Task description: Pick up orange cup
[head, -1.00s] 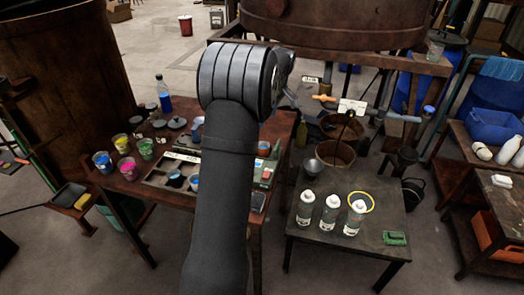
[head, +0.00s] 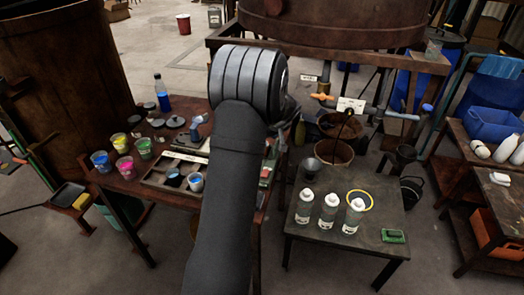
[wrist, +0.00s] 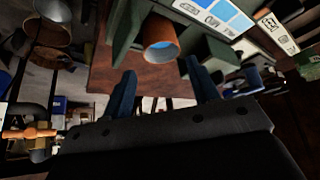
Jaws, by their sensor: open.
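An orange cup (wrist: 160,33) with a light blue inside shows at the top middle of the wrist view, beside a green tray edge (wrist: 124,38). My gripper (wrist: 163,82) is open, with its two dark blue fingers apart and nothing between them. The cup lies beyond the fingertips, roughly in line with the gap, and does not touch them. In the head view my arm covers the middle of the brown table, and I cannot make out the orange cup or the fingers there.
The brown table (head: 125,185) holds yellow, pink and green paint cups (head: 123,168), a bottle with blue liquid (head: 163,97) and a shallow tray (head: 157,181). A dark table (head: 320,245) to the right holds three white-topped bottles (head: 328,212). A large rusty vat stands behind.

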